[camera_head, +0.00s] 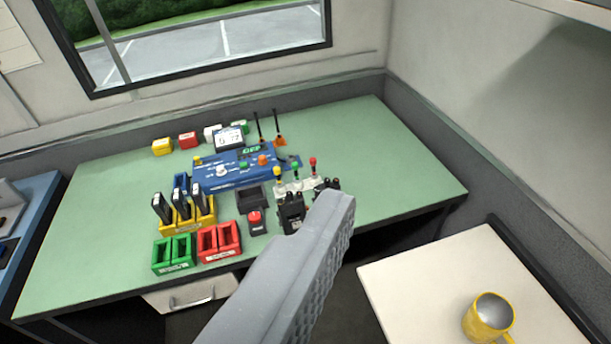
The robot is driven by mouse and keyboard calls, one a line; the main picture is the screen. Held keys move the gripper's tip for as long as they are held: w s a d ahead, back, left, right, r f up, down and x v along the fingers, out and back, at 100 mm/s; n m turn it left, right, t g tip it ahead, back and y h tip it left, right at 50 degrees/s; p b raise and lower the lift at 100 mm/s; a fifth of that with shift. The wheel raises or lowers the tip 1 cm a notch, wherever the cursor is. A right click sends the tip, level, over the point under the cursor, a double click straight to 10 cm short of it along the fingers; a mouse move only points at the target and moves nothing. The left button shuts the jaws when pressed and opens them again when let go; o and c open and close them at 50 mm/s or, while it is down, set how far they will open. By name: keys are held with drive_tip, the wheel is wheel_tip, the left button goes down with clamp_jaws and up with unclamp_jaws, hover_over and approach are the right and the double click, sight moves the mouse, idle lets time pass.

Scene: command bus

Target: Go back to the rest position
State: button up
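My gripper (338,210) reaches up from the bottom middle as a grey shape with a ridged right side. I cannot make out two separate fingers or a gap, and no held object shows. Its tip appears in front of the near edge of the green-topped desk (110,215). It hides part of that edge and the floor below.
A yellow mug (487,320) stands on a cream table (430,275) at lower right.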

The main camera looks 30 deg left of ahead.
wheel_tip(320, 180, up, 8)
drive_tip(key=p, duration=0.8)
idle(0.6)
